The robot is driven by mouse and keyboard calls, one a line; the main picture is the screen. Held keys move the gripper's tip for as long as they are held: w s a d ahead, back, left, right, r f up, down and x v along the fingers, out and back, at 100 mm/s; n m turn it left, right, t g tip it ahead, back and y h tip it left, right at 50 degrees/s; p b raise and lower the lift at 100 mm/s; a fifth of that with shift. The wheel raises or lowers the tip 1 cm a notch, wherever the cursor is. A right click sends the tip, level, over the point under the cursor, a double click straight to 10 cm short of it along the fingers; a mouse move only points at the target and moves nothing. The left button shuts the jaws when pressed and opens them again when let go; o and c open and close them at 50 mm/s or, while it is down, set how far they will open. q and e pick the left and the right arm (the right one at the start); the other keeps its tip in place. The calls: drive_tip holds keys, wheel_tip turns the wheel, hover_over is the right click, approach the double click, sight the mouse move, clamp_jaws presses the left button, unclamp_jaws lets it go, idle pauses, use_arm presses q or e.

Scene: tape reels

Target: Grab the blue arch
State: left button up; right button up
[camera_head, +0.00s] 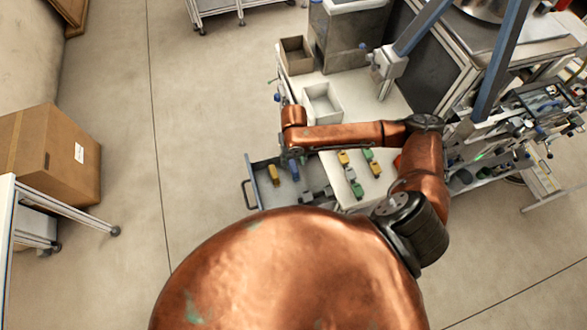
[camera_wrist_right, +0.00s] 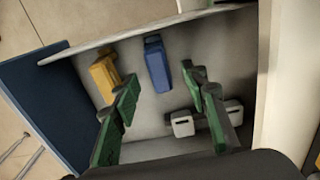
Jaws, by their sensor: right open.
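The blue arch (camera_wrist_right: 157,64) lies in the open drawer (camera_wrist_right: 152,104), near its far wall in the right wrist view. In the head view, the blue arch (camera_head: 294,172) shows just below my right gripper (camera_head: 292,156). My right gripper (camera_wrist_right: 165,92) is open and empty, its two green-and-black fingers spread apart above the drawer. In the wrist view the arch lies beyond the fingertips, between their directions, and is not touched. My left gripper is not in view.
A yellow piece (camera_wrist_right: 104,77) lies left of the arch. Several yellow and green pieces (camera_head: 350,173) stand on the white top beside the drawer. A white bin (camera_head: 322,104) stands behind.

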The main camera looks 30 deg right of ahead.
sight(294, 166)
wheel_tip(294, 166, down, 4)
drive_tip(key=shift+s+a+f, duration=0.1)
drive_tip(key=shift+f, duration=0.1)
drive_tip(key=shift+c, duration=0.2)
clamp_jaws()
idle(0.3)
